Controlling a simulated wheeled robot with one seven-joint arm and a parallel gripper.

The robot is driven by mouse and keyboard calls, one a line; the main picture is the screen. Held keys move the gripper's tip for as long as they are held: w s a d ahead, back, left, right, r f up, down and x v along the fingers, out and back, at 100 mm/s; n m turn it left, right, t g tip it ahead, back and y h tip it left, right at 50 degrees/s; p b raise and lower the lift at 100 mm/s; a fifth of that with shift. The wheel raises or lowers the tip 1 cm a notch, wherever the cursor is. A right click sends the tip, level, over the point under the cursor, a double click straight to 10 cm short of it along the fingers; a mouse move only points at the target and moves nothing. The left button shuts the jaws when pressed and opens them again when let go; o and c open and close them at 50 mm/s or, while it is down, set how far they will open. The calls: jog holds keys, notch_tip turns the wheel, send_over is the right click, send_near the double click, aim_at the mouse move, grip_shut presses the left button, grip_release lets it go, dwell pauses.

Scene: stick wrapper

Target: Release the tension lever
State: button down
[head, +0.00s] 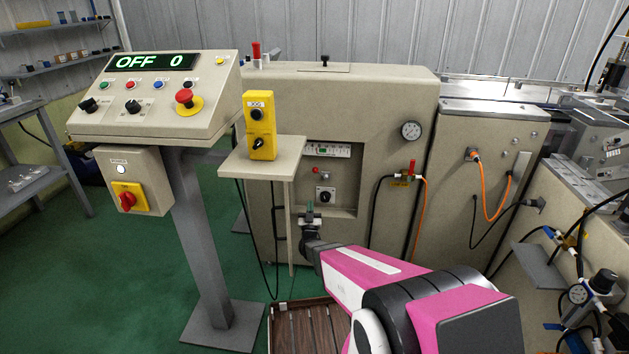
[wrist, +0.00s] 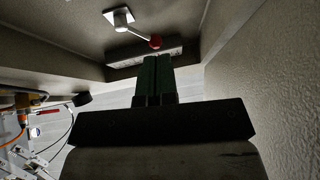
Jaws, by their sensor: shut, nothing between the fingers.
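A lever with a red ball knob (wrist: 155,42) shows at the top of the wrist view. Its thin rod runs up-left to a pivot on a pale square plate (wrist: 112,20). My gripper (wrist: 157,57) has green fingers, shut together and empty. Their tips appear just below the red knob; I cannot tell whether they touch it. In the head view, my gripper (head: 309,208) points up at the lower left of a recess in the beige cabinet.
The recess holds a black knob on a pale plate (head: 325,196). A small shelf with a yellow control box (head: 260,125) stands left of it. A control console (head: 155,95) reads OFF 0. Cables hang at the right, by a red valve (head: 411,167). Recess walls lie close around my gripper.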

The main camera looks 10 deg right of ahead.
jog(key=shift+s+f+m+t+h, duration=0.3)
jog(key=shift+s+m+t+h, duration=0.2)
jog(key=shift+s+h, duration=0.3)
jog(key=shift+s+f+m+t+h, duration=0.25)
jog(key=shift+s+m+t+h, duration=0.3)
jog(key=shift+h, duration=0.45)
jog(key=x, duration=1.4)
jog(key=shift+r+m+g+h, duration=0.2)
jog(key=shift+m+g+h, duration=0.55)
jog(key=shift+m+h, duration=0.9)
jog(key=d+m+g+h, duration=0.1)
jog(key=m+g+h, duration=0.1)
jog(key=m, duration=0.3)
jog(key=s+d+r+m+g+h, duration=0.1)
jog(key=d+m+g+h, duration=0.1)
jog(key=m+g, duration=0.3)
jog(key=d+r+m+g+h, duration=0.1)
jog(key=d+m+g+h, duration=0.1)
jog(key=m+g+h, duration=0.1)
jog(key=shift+s+r+m+g+h, duration=0.2)
jog(key=shift+m+g+h, duration=0.3)
jog(key=shift+m, duration=0.6)
jog(key=shift+w+r, duration=0.1)
